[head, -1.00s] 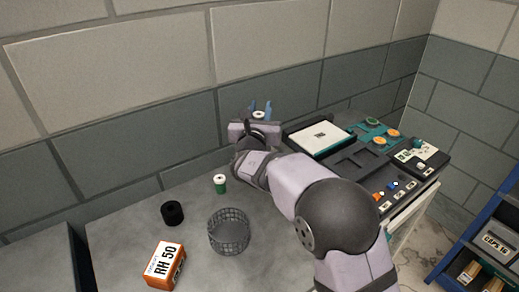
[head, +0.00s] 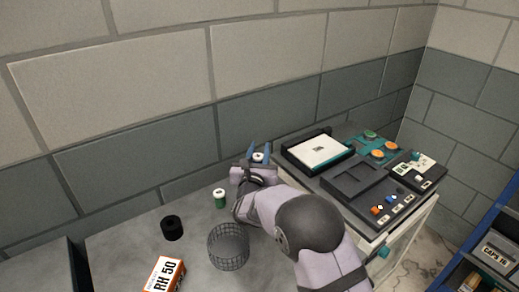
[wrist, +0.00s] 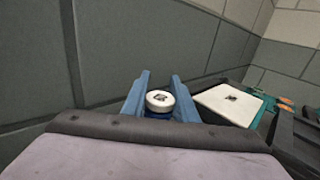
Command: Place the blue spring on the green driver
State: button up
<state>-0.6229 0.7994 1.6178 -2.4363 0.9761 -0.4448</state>
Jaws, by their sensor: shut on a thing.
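The blue spring (wrist: 158,114) has a white top with a dark mark. It stands upright between the two blue fingers of my gripper (wrist: 160,84) in the wrist view. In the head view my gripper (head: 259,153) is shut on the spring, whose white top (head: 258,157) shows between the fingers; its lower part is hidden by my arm. The green driver (head: 220,199), a small green cylinder with a white top, stands upright on the grey table. It is to the left of and nearer than my gripper, apart from it. The driver is not seen in the wrist view.
A dark wire basket (head: 228,247) stands in front of the driver, and a black cylinder (head: 172,228) stands to its left. An orange RH 50 box (head: 164,274) is at the front. A dark panelled unit (head: 352,182) with a white plate is right. A brick wall rises behind.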

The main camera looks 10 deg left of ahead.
jog(key=shift+f, duration=0.2)
jog(key=o, duration=1.1)
jog(key=shift+r, duration=0.1)
jog(key=shift+r, duration=0.1)
jog(key=shift+s, duration=0.55)
jog(key=s+b, duration=0.1)
jog(key=s, duration=0.2)
jog(key=s+b, duration=0.1)
jog(key=s, duration=0.3)
jog(key=s+b, duration=0.1)
jog(key=s, duration=0.3)
jog(key=shift+d, duration=0.35)
